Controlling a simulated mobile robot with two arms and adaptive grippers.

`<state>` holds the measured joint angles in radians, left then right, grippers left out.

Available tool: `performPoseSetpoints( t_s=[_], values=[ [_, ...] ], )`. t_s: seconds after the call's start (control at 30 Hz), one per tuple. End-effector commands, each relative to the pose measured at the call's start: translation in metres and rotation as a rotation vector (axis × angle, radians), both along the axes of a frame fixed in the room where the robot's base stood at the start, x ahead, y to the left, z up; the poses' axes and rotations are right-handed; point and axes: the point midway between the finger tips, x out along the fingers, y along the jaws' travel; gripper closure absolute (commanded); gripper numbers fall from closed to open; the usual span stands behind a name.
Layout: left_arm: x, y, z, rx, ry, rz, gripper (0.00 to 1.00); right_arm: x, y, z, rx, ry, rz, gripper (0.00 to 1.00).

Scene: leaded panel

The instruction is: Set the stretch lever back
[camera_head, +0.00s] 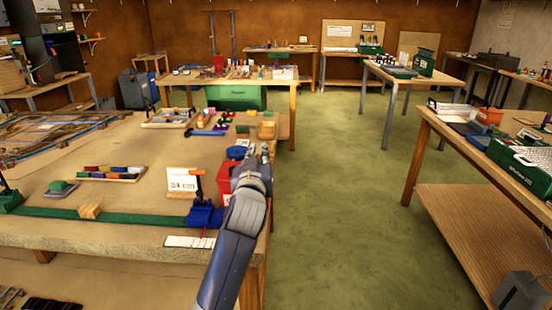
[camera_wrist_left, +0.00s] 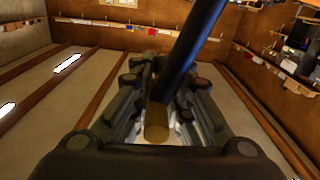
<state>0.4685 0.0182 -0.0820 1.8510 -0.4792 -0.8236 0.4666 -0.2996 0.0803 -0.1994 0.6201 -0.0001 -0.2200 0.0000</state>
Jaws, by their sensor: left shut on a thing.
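A blue block (camera_head: 204,215) stands at the right end of a green strip on the near bench. A dark upright lever (camera_head: 199,187) with an orange top rises from it. My left gripper (camera_head: 253,154) is right of that lever in the head view, apart from it in the picture. In the left wrist view my left gripper (camera_wrist_left: 158,110) is shut on a dark rod (camera_wrist_left: 190,48) with a brown round end (camera_wrist_left: 157,124). The head view does not show what it holds, so I cannot tell whether this rod is the lever. My right gripper is not in view.
A white "34 cm" card (camera_head: 182,183) stands behind the blue block. A red container (camera_head: 225,186) and a blue bowl (camera_head: 236,152) are close to my left arm. A wooden block (camera_head: 90,211) sits on the green strip (camera_head: 140,219). The floor right of the bench is clear.

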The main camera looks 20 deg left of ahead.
Motion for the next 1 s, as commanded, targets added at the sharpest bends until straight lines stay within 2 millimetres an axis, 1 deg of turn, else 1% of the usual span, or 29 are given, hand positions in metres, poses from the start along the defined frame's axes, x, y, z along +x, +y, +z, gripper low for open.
performPoseSetpoints(
  t_s=[0.03, 0.2, 0.4, 0.5, 0.7, 0.8, 1.0],
  values=[
    [-0.004, 0.012, 0.003, -0.048, -0.006, 0.003, 1.0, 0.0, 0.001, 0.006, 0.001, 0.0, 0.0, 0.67],
    [-0.014, 0.048, 0.007, -0.189, -0.047, 0.003, 1.0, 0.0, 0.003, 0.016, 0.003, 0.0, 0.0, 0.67],
    [-0.025, 0.086, 0.006, -0.333, -0.089, 0.003, 1.0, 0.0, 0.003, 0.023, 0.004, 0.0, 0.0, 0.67],
    [-0.029, 0.1, 0.004, -0.391, -0.105, 0.002, 1.0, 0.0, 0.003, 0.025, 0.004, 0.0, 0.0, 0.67],
    [-0.035, 0.121, -0.001, -0.473, -0.129, 0.001, 1.0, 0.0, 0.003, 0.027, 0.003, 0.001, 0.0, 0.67],
    [-0.037, 0.127, -0.003, -0.498, -0.136, 0.001, 1.0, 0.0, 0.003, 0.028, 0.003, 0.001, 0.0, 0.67],
    [-0.038, 0.131, -0.005, -0.519, -0.141, 0.0, 1.0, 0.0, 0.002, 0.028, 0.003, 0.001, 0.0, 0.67]
  ],
)
